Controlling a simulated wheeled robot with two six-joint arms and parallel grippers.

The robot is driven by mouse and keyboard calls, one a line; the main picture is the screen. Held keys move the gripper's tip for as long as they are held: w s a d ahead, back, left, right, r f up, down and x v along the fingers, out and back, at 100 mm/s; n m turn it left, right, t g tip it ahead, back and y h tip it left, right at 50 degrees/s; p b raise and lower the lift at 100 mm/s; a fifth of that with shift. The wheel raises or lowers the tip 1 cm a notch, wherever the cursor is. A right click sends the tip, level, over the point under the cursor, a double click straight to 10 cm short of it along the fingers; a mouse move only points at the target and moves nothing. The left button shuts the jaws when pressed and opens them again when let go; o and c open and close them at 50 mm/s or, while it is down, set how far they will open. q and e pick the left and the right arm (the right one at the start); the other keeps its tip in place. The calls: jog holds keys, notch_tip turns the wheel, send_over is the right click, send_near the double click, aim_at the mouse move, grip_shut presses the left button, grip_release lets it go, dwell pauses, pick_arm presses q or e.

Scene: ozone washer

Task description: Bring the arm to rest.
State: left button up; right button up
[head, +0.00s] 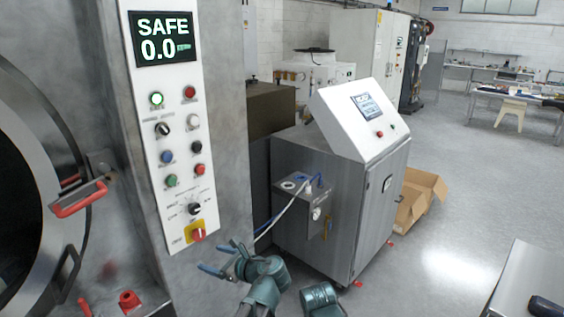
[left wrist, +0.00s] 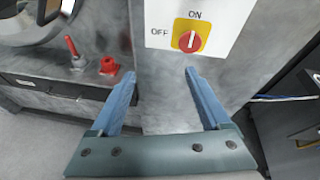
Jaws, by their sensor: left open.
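My left gripper (head: 222,258) is in the lower middle of the head view, in front of the lower edge of the washer's control panel (head: 174,135). It is open and empty, its blue fingers spread apart in the left wrist view (left wrist: 160,80). The red rotary switch on a yellow plate (head: 197,233) is above the gripper. In the left wrist view the switch (left wrist: 190,40) lies beyond the fingertips, apart from them, with its white mark upright toward ON. The panel display (head: 163,40) reads SAFE 0.0. My right gripper is not in view.
The washer's round door (head: 62,190) with a red handle (head: 80,199) is at the left. Red fittings (head: 129,300) sit below it. A steel cabinet (head: 345,190) with a side box and hoses stands right of the panel. A cardboard box (head: 418,200) and open floor lie further right.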

pick_arm(q)
jog(key=s+f+n+g+h, duration=0.4)
jog(key=s+f+n+h, duration=0.15)
jog(key=f+n, duration=0.5)
jog(key=s+d+f+n+g+h, duration=0.1)
jog(key=s+d+n, duration=0.3)
jog(key=d, duration=0.5)
jog(key=s+d+f+n+g+h, duration=0.2)
jog(key=s+d+f+n+h, duration=0.1)
jog(key=s+d, duration=0.5)
jog(key=shift+d+n+g+h, duration=0.3)
jog(key=shift+d+n+h, duration=0.2)
jog(key=shift+h, duration=0.25)
